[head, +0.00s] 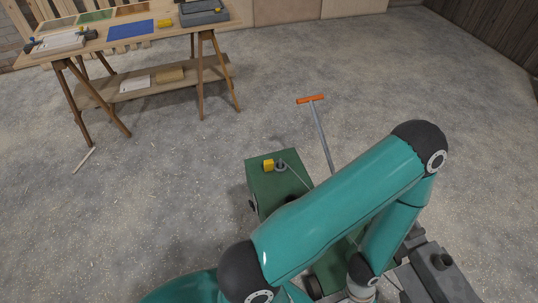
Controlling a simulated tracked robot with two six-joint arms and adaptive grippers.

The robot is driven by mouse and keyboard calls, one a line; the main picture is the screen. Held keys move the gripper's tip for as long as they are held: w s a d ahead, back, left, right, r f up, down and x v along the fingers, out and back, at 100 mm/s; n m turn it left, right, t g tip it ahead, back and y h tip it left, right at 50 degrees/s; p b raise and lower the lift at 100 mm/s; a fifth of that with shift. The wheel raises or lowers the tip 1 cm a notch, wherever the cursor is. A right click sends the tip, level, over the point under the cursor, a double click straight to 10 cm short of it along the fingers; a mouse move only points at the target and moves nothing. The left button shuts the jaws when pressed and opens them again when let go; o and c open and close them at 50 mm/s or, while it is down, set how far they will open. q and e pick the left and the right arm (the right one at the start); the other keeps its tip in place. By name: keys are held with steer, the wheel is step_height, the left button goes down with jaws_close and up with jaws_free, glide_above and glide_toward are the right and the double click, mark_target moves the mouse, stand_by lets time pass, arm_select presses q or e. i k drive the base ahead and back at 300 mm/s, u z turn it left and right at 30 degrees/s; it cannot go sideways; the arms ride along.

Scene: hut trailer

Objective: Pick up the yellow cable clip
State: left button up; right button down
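A small yellow block-shaped piece (268,165) sits on top of a green box (263,186) on the floor, beside a dark round fitting (281,166). A second yellow piece (164,23) lies on the workbench, right of a blue mat. I cannot tell for sure which of these is the yellow cable clip. A teal arm of mine crosses the lower middle and covers part of the green box. Neither gripper's fingertips can be made out.
A wooden workbench (60,49) on trestle legs stands at the upper left, with a blue mat (130,29) and a grey case (203,13) on it. An orange-handled grey bar (320,130) rises behind the green box. Open gravel floor lies between bench and box.

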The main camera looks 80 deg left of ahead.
mark_target(269, 164)
steer(key=u, duration=0.25)
steer(key=k, duration=1.5)
steer(key=u, duration=0.85)
steer(key=i, duration=1)
steer(key=z, duration=0.05)
